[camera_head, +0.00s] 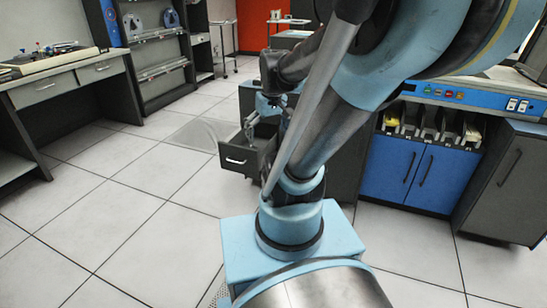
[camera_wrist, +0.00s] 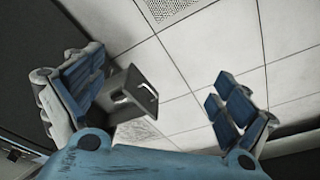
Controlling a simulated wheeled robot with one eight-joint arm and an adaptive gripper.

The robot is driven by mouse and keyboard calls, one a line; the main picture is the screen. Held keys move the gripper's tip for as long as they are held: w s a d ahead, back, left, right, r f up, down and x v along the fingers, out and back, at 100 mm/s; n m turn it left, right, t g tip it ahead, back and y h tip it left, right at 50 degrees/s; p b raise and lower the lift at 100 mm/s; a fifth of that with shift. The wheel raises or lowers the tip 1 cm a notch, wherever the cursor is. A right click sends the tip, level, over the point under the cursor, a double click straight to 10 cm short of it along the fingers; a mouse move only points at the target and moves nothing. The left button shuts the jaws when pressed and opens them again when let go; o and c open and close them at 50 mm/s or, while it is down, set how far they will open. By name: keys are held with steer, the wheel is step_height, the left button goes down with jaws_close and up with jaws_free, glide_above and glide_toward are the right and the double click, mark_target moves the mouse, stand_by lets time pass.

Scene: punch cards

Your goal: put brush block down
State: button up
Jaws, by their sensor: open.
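My gripper (camera_wrist: 160,92) is open in the wrist view, with its blue-padded fingers spread wide apart and nothing seen held between them. In the head view my gripper (camera_head: 270,108) is small and partly hidden by my arm, near a pulled-out dark drawer (camera_head: 237,160). The drawer also shows in the wrist view (camera_wrist: 142,82), beyond the left finger, with a light handle on its front. A small pale shape lies inside it, too small to identify. I cannot make out a brush block for certain in either view.
A blue cabinet (camera_head: 415,172) with several narrow bins on top stands at the right. A dark desk (camera_head: 62,85) stands at the left, with shelving (camera_head: 160,65) behind it. The tiled floor (camera_head: 110,215) at the left is clear.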

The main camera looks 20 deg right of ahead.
steer(key=s+f+m, duration=0.1)
steer(key=s+f, duration=0.3)
steer(key=s, duration=0.4)
steer(key=shift+f+m+h, duration=0.2)
steer(key=shift+m+h, duration=0.1)
steer(key=shift+m, duration=0.1)
steer(key=shift+s+d, duration=0.1)
steer(key=shift+w+f, duration=0.2)
steer(key=shift+w, duration=0.2)
steer(key=shift+c, duration=0.2)
